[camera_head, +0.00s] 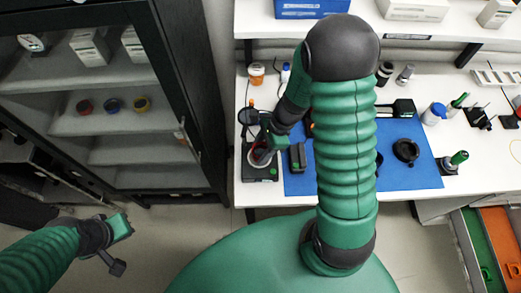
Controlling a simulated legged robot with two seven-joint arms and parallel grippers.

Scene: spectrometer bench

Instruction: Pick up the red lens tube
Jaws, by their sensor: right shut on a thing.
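My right gripper (267,149) is at the left end of the white bench, beside the blue mat. It is shut on a small dark and red piece, the red lens tube (260,155), which is largely hidden by the fingers. The tube is over a dark box-shaped base (260,174) with a green spot; I cannot tell whether they touch. My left gripper (117,246) is low at the left, over the floor, away from the bench; its finger opening is unclear.
The blue mat (413,175) holds a black round part (406,150) and a dark block (297,157). Bottles and small instruments stand along the bench's back and right. A dark cabinet (175,95) stands at left. My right arm hides the mat's middle.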

